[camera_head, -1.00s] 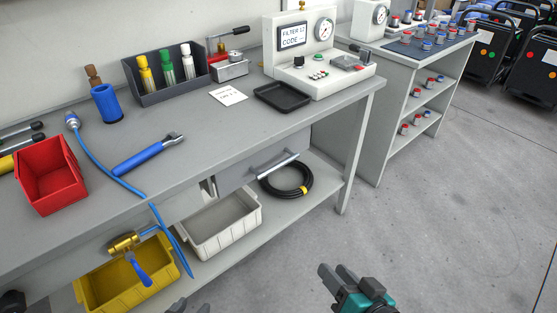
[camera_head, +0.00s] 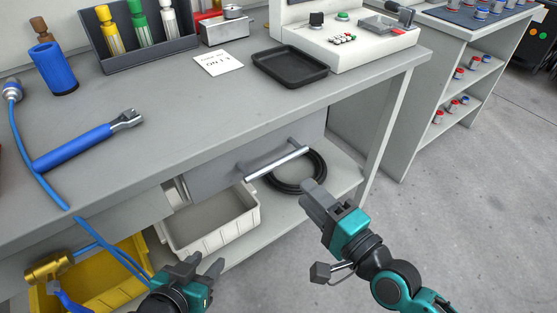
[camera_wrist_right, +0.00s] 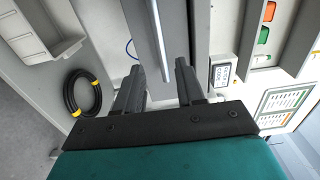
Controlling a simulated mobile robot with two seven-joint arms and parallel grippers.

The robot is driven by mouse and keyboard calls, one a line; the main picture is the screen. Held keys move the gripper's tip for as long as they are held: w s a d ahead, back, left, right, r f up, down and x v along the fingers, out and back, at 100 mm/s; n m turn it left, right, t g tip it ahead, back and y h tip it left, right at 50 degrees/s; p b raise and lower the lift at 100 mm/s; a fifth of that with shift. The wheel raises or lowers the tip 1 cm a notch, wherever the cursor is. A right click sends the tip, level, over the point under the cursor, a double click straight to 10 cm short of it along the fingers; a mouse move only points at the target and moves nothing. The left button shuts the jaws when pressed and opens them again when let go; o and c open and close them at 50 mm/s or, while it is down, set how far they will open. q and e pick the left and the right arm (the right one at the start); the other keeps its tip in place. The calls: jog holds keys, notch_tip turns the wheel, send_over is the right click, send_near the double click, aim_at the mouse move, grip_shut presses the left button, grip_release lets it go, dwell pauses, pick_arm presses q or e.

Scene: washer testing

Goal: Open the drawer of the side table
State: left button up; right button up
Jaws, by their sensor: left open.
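The grey drawer (camera_head: 215,175) sits under the worktop of the side table (camera_head: 190,120) and looks closed. Its silver bar handle (camera_head: 280,157) runs along the front. My right gripper (camera_head: 312,198) is in front of and just below the handle's right end, with its fingers apart. In the right wrist view the handle (camera_wrist_right: 157,40) points between the two open fingers (camera_wrist_right: 160,90); nothing is gripped, and I cannot tell the depth gap. My left gripper (camera_head: 207,268) is open and empty, low in front of the table, left of the right gripper.
A white bin (camera_head: 210,225), a yellow bin (camera_head: 110,285) and a coiled black hose (camera_head: 300,180) are on the lower shelf. A blue-handled tool (camera_head: 80,148) and a black tray (camera_head: 290,67) lie on top. The floor at right is clear.

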aim_at(278, 161)
jog(key=b+x, duration=0.1)
jog(key=x, duration=1)
jog(key=shift+b, duration=0.3)
jog(key=shift+c, duration=0.3)
grip_shut()
